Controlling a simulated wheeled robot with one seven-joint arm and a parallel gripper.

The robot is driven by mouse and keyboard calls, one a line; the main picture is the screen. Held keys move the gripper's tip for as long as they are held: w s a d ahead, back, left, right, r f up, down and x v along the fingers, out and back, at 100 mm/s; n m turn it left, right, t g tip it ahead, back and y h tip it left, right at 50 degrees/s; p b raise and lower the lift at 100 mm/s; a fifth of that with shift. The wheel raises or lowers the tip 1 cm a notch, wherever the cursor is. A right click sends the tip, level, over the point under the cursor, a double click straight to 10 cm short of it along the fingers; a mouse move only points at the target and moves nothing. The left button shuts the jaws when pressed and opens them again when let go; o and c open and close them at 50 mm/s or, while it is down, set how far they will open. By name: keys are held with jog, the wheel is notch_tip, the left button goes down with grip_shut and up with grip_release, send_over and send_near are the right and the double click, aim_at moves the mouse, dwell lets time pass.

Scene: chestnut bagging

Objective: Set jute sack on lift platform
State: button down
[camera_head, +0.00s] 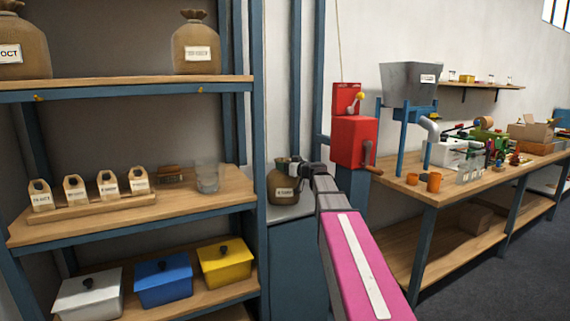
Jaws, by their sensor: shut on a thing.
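A brown jute sack (281,190) with a white label is in the middle of the view, between the shelf unit and the red machine. My gripper (292,164) is shut on the sack's neck, and my arm partly covers the sack's right side. The sack is upright. A pale flat surface, which looks like the lift platform (287,213), is right below it, on top of a blue-grey cabinet-like body. The sack's base looks at or very close to that surface; I cannot tell whether it bears on it.
The shelf unit (135,90) on the left holds two other sacks, small labelled bags, a glass jar and lidded boxes. A red box with a crank (354,140) stands just right of my gripper. A workbench (450,187) with a grey hopper (405,84) and several small items fills the right.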

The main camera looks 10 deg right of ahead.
jog(key=shift+c, duration=1.9)
grip_release()
jog(key=v, duration=1.2)
